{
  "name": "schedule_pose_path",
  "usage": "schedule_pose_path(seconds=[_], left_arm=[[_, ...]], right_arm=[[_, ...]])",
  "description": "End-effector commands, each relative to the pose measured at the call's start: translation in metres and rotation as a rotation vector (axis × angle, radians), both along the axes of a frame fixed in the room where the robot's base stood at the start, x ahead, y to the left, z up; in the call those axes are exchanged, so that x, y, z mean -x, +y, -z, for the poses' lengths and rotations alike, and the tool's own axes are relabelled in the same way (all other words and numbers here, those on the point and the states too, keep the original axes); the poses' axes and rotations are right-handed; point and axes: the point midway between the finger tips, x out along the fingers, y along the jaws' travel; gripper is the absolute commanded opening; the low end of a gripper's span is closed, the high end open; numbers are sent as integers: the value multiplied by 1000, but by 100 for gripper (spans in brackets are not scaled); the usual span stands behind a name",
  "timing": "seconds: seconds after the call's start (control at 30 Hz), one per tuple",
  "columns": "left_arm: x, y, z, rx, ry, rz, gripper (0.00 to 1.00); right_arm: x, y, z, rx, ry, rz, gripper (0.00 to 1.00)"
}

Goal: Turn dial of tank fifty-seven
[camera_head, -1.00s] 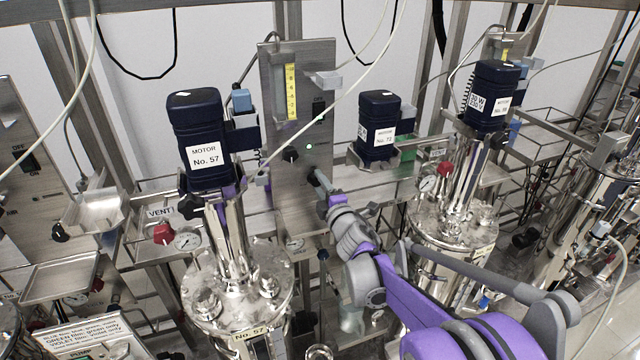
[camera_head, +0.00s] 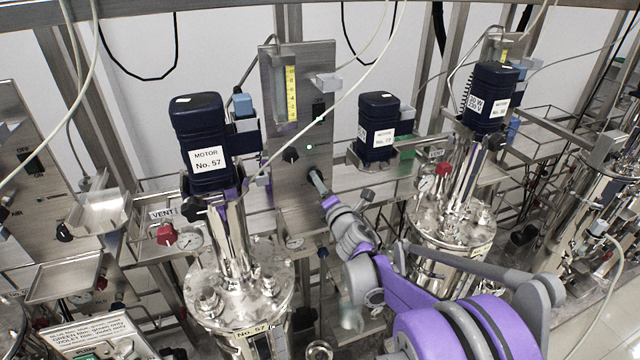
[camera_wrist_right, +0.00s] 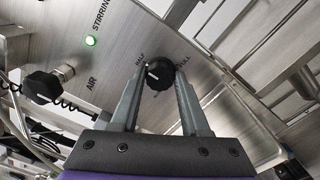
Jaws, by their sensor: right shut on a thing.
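The dial (camera_wrist_right: 160,74) is a black round knob with a white pointer mark, set in a steel panel (camera_wrist_right: 215,105) between the words HALF and FULL. My right gripper (camera_wrist_right: 160,82) is shut on the dial, one finger on each side. In the head view my right gripper (camera_head: 317,182) reaches the lower part of the upright panel (camera_head: 290,165), and it mostly hides the dial. This panel stands just right of the dark blue motor (camera_head: 205,140) labelled No. 57. Below the motor is the steel tank (camera_head: 240,285) tagged No. 57. My left gripper is not in view.
A green lamp (camera_wrist_right: 91,41) glows by the word STIRRING; a black knob (camera_wrist_right: 45,85) sits near AIR. Another dark motor (camera_head: 378,128) stands right of the panel, and another motor and tank (camera_head: 452,222) farther right. A pale cable (camera_head: 335,103) crosses before the panel.

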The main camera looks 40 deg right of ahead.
Motion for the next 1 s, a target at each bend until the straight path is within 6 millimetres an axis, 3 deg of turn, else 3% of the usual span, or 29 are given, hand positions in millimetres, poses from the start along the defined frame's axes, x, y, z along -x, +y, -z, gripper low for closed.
schedule_pose_path(seconds=[0.4,0.43,0.57,0.87,1.0], left_arm=[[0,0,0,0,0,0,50],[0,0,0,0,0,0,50],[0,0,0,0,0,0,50],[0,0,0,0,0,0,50],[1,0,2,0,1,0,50]], right_arm=[[0,-1,-1,5,1,1,0],[0,-1,-1,5,0,0,51],[0,0,0,5,1,0,74],[1,0,0,5,2,0,76],[11,3,0,5,2,0,76]])
